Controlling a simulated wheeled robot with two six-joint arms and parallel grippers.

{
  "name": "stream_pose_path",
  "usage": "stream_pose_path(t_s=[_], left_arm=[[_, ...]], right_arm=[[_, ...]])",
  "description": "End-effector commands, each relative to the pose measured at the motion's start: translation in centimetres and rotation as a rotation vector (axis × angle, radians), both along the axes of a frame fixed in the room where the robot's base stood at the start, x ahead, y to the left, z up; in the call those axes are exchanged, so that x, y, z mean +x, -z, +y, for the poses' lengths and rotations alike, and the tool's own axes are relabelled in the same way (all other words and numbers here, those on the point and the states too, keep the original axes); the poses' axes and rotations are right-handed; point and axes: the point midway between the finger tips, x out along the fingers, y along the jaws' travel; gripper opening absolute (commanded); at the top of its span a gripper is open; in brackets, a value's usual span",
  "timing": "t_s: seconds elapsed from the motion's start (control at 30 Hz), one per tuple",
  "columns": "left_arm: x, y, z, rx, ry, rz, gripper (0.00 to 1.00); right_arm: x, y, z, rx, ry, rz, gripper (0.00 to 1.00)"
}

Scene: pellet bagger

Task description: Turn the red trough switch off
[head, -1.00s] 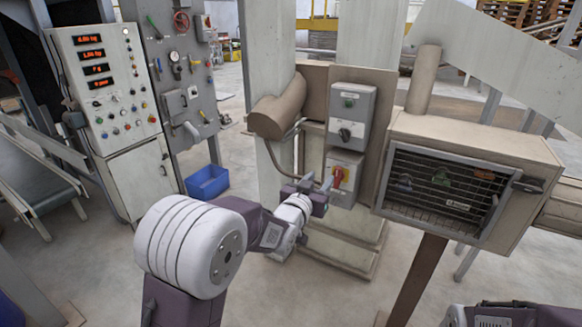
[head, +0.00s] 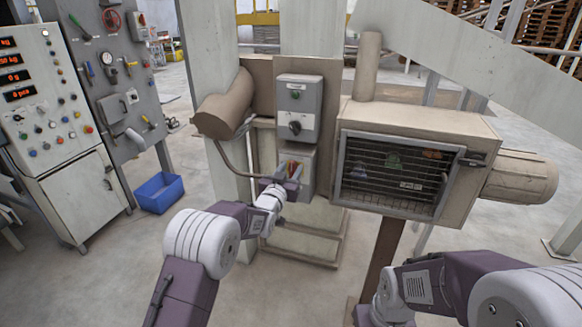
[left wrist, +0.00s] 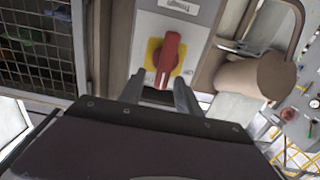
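The red trough switch (head: 291,168) is a red rotary handle on a yellow plate, on the lower grey box (head: 308,165) of the post. In the left wrist view the handle (left wrist: 169,60) lies slightly tilted from the picture's vertical. My left gripper (head: 289,176) is at the switch, partly covering it in the head view. Its two fingers (left wrist: 160,88) are open, one on each side of the handle's near end; I cannot tell whether they touch it. My right arm shows at the lower right of the head view; its fingers cannot be made out.
An upper grey box (head: 297,108) with a black knob sits above the switch. A mesh-fronted cabinet (head: 460,120) stands close to the right. A brown rounded housing (head: 222,108) is on the left. A blue bin (head: 159,192) and a control cabinet (head: 72,188) stand farther left.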

Motion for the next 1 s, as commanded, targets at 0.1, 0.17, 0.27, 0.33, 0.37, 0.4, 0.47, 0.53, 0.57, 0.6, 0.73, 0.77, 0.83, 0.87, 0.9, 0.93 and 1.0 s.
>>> stream_pose_path(t_s=[0.1, 0.17, 0.27, 0.33, 0.37, 0.4, 0.47, 0.53, 0.57, 0.6, 0.73, 0.77, 0.83, 0.87, 0.9, 0.93, 1.0], left_arm=[[0.58, 0.02, -0.18, 0.0, 0.0, 0.0, 0.4], [0.67, 0.02, -0.2, 0.0, 0.0, 0.0, 0.4], [0.67, 0.05, -0.2, 0.0, 0.0, 0.0, 0.4], [0.67, 0.05, -0.19, 0.0, 0.0, 0.0, 0.4], [0.67, 0.04, -0.19, 0.0, 0.0, 0.0, 0.34], [0.66, 0.05, -0.18, 0.0, 0.0, 0.0, 0.23], [0.66, 0.05, -0.18, 0.0, 0.0, 0.001, 0.07], [0.64, 0.08, -0.19, 0.0, 0.0, 0.001, 0.0], [0.64, 0.1, -0.19, 0.001, 0.0, 0.002, 0.0], [0.63, 0.14, -0.19, 0.001, 0.0, 0.003, 0.0], [0.62, 0.25, -0.18, 0.0, 0.0, 0.005, 0.0], [0.63, 0.29, -0.17, -0.003, 0.0, 0.006, 0.0], [0.63, 0.38, -0.14, -0.013, 0.0, 0.011, 0.0], [0.63, 0.42, -0.12, -0.019, 0.0, 0.013, 0.0], [0.63, 0.48, -0.09, -0.03, 0.0, 0.017, 0.0], [0.64, 0.54, -0.06, -0.041, 0.0, 0.022, 0.0], [0.67, 0.67, 0.04, -0.072, -0.001, 0.034, 0.0]], right_arm=[[-0.01, -0.15, 0.01, 0.0, 0.0, 0.0, 0.36], [0.0, -0.14, 0.01, 0.0, 0.0, 0.0, 0.36], [0.0, -0.12, 0.01, 0.0, 0.0, 0.0, 0.36], [0.0, -0.12, 0.01, 0.0, 0.0, 0.0, 0.36], [0.0, -0.12, 0.01, 0.0, 0.0, 0.0, 0.36], [0.0, -0.12, 0.01, 0.0, 0.0, 0.0, 0.36], [0.0, -0.12, 0.01, 0.0, 0.0, 0.0, 0.36], [0.0, -0.12, 0.01, 0.0, 0.0, 0.0, 0.36], [0.0, -0.11, 0.01, 0.0, 0.0, 0.0, 0.36], [0.0, -0.11, 0.01, 0.0, 0.0, 0.0, 0.36], [0.0, -0.07, 0.0, 0.0, 0.0, 0.0, 0.36], [0.0, -0.04, 0.0, 0.0, 0.0, 0.0, 0.36], [0.0, 0.09, 0.0, 0.0, 0.0, 0.0, 0.36], [0.0, 0.16, 0.0, 0.0, 0.0, 0.0, 0.36], [0.0, 0.28, 0.01, 0.0, 0.0, 0.0, 0.36], [0.0, 0.39, 0.01, 0.0, 0.0, 0.0, 0.36], [0.0, 0.7, 0.0, 0.0, 0.0, 0.0, 0.36]])
